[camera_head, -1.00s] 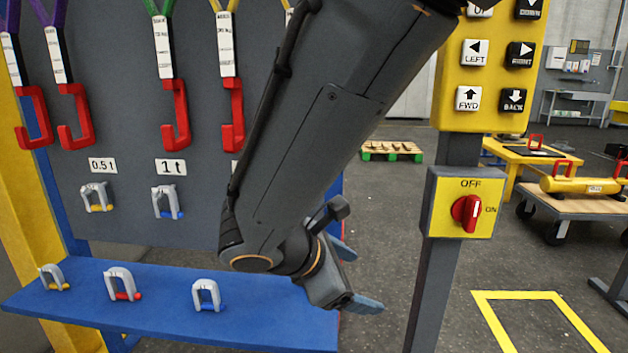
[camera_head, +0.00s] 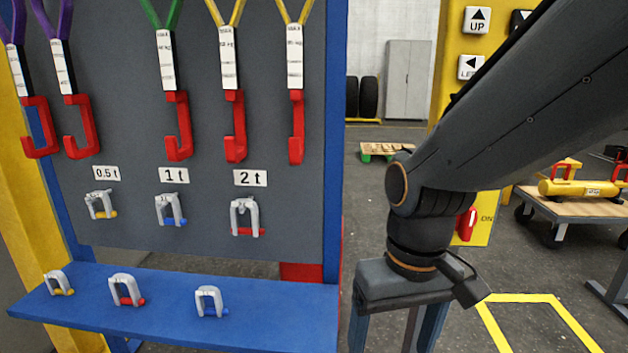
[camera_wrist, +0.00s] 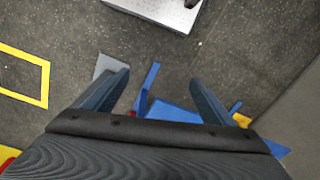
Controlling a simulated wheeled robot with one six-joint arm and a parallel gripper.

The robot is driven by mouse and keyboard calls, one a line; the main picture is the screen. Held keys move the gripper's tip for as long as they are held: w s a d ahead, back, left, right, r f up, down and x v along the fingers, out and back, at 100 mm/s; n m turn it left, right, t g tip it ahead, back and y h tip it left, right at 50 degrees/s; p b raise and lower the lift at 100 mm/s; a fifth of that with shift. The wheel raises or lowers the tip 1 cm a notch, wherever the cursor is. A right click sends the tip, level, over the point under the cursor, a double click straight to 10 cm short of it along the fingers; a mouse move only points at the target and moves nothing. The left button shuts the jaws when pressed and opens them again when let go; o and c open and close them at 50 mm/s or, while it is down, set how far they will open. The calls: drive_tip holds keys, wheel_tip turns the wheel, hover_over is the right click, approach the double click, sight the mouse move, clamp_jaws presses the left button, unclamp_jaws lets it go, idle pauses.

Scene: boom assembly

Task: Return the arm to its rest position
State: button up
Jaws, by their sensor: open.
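My gripper (camera_head: 395,338) hangs pointing down to the right of the blue shelf, in front of the control post. Its two fingers are apart with nothing between them. The wrist view shows the same two blue-grey fingers (camera_wrist: 160,88) spread, with bare floor and part of a blue frame beyond them. My forearm comes in from the upper right and covers much of the yellow control panel.
The blue shelf (camera_head: 250,328) holds several shackles. The grey board (camera_head: 290,225) carries slings with red hooks and shackles under labels. The yellow panel (camera_head: 452,45) and red switch (camera_head: 466,225) are partly covered. A cart (camera_head: 575,205) stands right.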

drive_tip(key=d+r+m+p, duration=0.2)
drive_tip(key=d+r+p, duration=0.6)
drive_tip(key=p, duration=0.6)
drive_tip(key=shift+s+r+m+h+p, duration=0.2)
drive_tip(key=shift+m+h+p, duration=0.1)
drive_tip(key=shift+p, duration=0.05)
idle(0.9)
